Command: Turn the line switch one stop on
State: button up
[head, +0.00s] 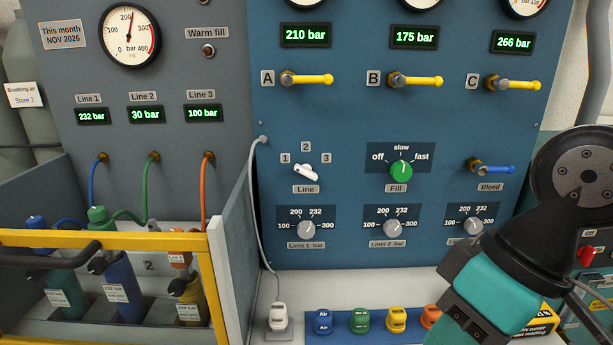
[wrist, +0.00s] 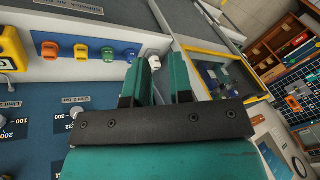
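The line switch (head: 307,172) is a white knob on the blue panel, labelled "Line", with stops 1, 2 and 3 around it. Its long shape slants from upper left to lower right, and its upper-left end seems to face 1. My gripper (head: 450,328) is at the lower right of the head view, well below and right of the switch, with its tips partly cut off. In the wrist view my gripper (wrist: 163,75) has its two teal fingers apart with nothing between them. I cannot make out the switch in the wrist view.
The Fill knob (head: 401,170) and the limit 1 knob (head: 306,228) are near the switch. A grey cable (head: 254,200) hangs left of it. Coloured caps (head: 359,320) stand on the ledge below. A yellow-railed bottle rack (head: 110,239) is at left.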

jog(key=shift+o, duration=1.3)
jog(key=w+d+f+m+t+h+b, duration=0.1)
jog(key=w+f+t+b, duration=0.3)
jog(key=w+f, duration=0.4)
jog(key=shift+w+d+m+t+h+b, duration=0.2)
jog(key=shift+w+m+t+h+b, duration=0.15)
jog(key=shift+w+b, duration=0.55)
jog(key=n+t+y+b, duration=0.4)
jog(key=n+t+b, duration=0.65)
jog(key=t, duration=0.35)
send_near(308, 176)
jog(key=p+x, duration=0.4)
jog(key=p, duration=0.3)
jog(key=p+x, duration=0.4)
jog(key=p, duration=0.3)
jog(key=shift+w+r, duration=0.2)
jog(key=shift+r, duration=0.05)
jog(key=shift+w+a+f, duration=0.1)
jog(key=shift+w+a, duration=0.1)
jog(key=shift+w, duration=0.3)
grip_shut()
